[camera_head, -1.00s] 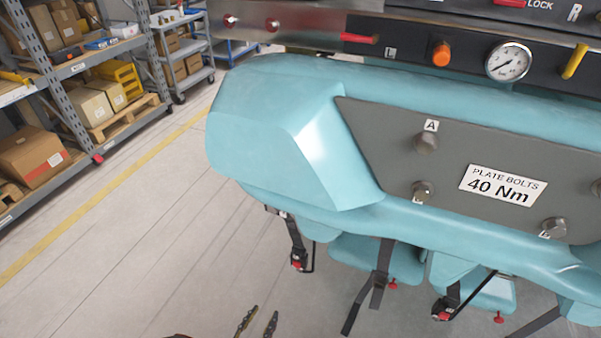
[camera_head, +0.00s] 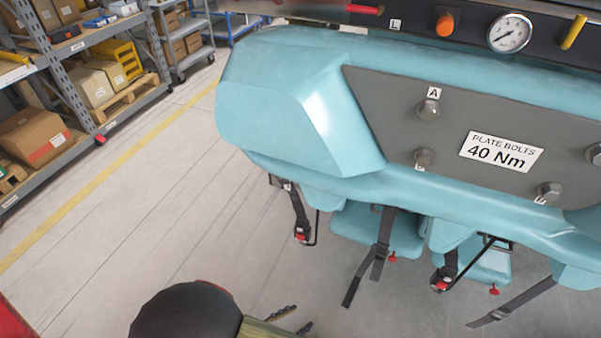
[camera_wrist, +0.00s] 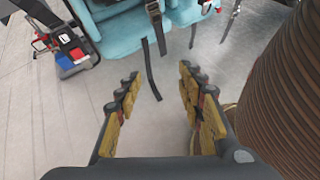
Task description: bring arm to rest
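My gripper (camera_wrist: 158,90) shows in the wrist view with its two yellow-padded fingers spread apart and nothing between them. Grey floor and a dangling dark strap show beyond the fingertips. In the head view my gripper (camera_head: 290,320) is at the bottom edge, partly cut off, low in front of the teal coaster car (camera_head: 290,100). It is clear of the car. My dark rounded arm link shows beside it.
A grey plate (camera_head: 385,110) with bolts and a "PLATE BOLTS 40 Nm" label (camera_head: 501,151) is on the car. Straps (camera_head: 380,250) hang below it. A panel with a gauge (camera_head: 509,33) is behind. Shelves (camera_head: 85,80) with boxes stand left; floor between is free.

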